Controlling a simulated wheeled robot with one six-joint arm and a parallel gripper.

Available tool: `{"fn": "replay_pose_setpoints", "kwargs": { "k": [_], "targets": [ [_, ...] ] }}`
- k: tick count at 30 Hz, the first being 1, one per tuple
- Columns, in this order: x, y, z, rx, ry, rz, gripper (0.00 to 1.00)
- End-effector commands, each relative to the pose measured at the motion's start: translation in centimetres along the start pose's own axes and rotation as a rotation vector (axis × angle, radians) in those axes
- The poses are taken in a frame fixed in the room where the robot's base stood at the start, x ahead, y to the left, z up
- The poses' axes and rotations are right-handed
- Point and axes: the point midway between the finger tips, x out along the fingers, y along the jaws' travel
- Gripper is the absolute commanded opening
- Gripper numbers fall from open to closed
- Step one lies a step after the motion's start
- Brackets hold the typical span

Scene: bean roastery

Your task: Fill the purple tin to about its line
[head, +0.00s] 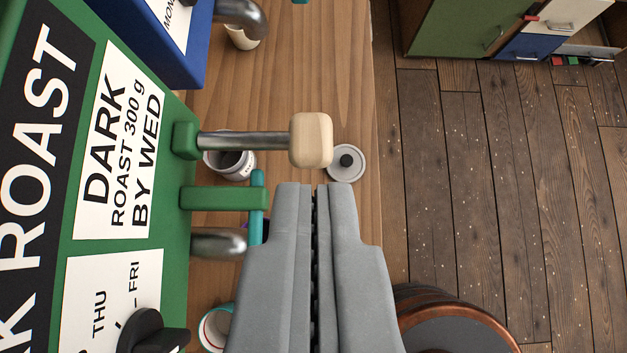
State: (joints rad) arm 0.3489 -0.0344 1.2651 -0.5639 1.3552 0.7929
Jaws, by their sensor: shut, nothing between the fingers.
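My gripper (315,187) is shut and empty, its two grey fingers pressed together over the wooden counter. The green dispenser (174,205) marked DARK ROAST fills the left side. A metal rod with a pale wooden knob (311,140) sticks out of it, just beyond my fingertips. A metal spout (218,243) and a green bracket with a teal bar (257,205) sit left of my fingers. Only a sliver of purple shows near the spout; the purple tin is otherwise hidden, so I cannot see its line or fill level.
A white tin (238,168) stands behind the rod, and a round lid with a black knob (346,162) lies on the counter (290,70). A blue dispenser (160,40) is at top left. Wooden floor (490,180) is open at right, with a round dark object (455,330) below.

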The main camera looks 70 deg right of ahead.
Motion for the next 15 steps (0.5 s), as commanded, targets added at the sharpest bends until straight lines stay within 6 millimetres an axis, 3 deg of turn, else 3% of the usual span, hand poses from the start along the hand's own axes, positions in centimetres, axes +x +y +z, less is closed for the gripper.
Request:
{"fn": "replay_pose_setpoints", "kwargs": {
  "k": [15],
  "targets": [
    [8.9,0.0,0.1,-0.001,-0.001,0.001,0.0]
  ]
}}
